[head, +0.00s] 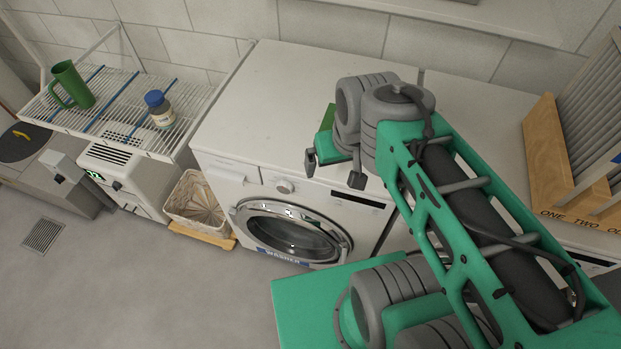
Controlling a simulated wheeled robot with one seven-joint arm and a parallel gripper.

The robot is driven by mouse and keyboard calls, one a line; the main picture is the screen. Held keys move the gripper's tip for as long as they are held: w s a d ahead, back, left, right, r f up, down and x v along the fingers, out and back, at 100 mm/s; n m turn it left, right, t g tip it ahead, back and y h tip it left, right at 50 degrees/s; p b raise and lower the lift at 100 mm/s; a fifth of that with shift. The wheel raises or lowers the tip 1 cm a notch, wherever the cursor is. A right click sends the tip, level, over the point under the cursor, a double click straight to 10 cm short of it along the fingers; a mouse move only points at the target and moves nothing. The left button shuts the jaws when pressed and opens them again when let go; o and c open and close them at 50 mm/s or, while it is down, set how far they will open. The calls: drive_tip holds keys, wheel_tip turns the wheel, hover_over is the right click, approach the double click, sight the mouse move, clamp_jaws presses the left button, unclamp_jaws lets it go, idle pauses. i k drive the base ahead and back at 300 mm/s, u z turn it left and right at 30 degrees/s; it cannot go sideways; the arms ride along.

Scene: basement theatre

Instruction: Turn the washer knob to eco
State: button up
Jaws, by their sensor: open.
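The white washer (250,110) stands against the back wall, with a round glass door and a blue label reading "WASHER" below it. Its knob (284,186) is a small pale round dial on the front panel, left of a dark display strip (357,199). The knob's markings are too small to read, so I cannot tell its setting. My gripper (333,172) is open and empty, its two dark fingers pointing down. In the picture it is right of the knob and a little higher, apart from it. My green arm hides the washer's right side.
A wire rack (125,107) at the left holds a green mug (72,85) and a blue-capped jar (159,109). A wooden rack (560,165) is at right. The floor at front left is clear.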

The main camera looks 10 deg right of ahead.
sight(285, 188)
drive_tip(key=u, duration=0.05)
drive_tip(key=k, duration=0.5)
drive_tip(key=u, duration=2.45)
drive_tip(key=i, duration=2.05)
drive_tip(key=z, duration=2.95)
